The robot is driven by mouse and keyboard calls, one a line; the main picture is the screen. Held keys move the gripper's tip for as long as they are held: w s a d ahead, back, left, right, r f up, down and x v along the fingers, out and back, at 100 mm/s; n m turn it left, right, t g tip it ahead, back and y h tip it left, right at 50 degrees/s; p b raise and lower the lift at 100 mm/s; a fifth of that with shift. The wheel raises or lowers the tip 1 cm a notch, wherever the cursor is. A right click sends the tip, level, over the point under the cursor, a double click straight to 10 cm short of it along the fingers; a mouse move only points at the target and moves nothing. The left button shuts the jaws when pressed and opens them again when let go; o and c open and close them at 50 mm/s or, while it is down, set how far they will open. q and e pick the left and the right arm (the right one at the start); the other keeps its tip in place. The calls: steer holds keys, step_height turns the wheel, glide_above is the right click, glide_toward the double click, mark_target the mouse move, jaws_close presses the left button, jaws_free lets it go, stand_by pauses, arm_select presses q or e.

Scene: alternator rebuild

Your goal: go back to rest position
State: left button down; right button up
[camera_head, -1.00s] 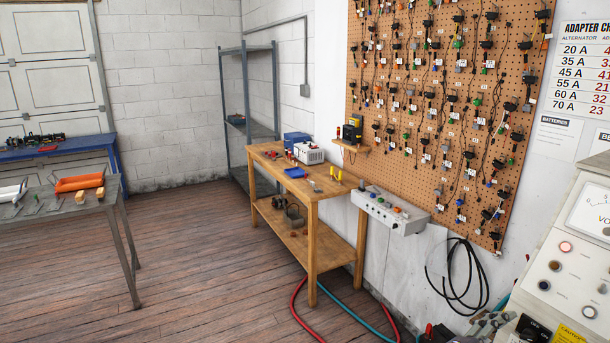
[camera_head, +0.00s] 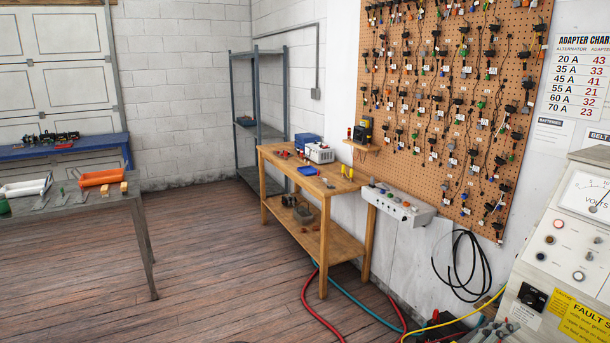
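Neither of my grippers shows in the head view, and no part of my arms is clearly seen. Whether the grippers are open, shut or holding anything is hidden. The task line names no object. The view looks across a workshop with a wooden bench (camera_head: 335,191) in the middle, standing against the right wall.
A grey metal table (camera_head: 137,200) with an orange tray (camera_head: 101,177) stands at left, a blue bench (camera_head: 118,141) behind it. A grey shelf (camera_head: 243,98) stands in the corner. A test console (camera_head: 565,235) is at right. Hoses (camera_head: 310,305) cross the floor. The plank floor (camera_head: 215,250) between tables is clear.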

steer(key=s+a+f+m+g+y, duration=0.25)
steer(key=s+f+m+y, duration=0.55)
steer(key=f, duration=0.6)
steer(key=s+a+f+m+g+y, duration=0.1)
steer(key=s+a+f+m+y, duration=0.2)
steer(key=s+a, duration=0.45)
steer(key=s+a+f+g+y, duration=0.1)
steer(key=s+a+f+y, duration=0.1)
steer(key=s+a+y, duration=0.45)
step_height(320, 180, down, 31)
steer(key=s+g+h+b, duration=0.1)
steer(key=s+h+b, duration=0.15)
steer(key=b, duration=0.25)
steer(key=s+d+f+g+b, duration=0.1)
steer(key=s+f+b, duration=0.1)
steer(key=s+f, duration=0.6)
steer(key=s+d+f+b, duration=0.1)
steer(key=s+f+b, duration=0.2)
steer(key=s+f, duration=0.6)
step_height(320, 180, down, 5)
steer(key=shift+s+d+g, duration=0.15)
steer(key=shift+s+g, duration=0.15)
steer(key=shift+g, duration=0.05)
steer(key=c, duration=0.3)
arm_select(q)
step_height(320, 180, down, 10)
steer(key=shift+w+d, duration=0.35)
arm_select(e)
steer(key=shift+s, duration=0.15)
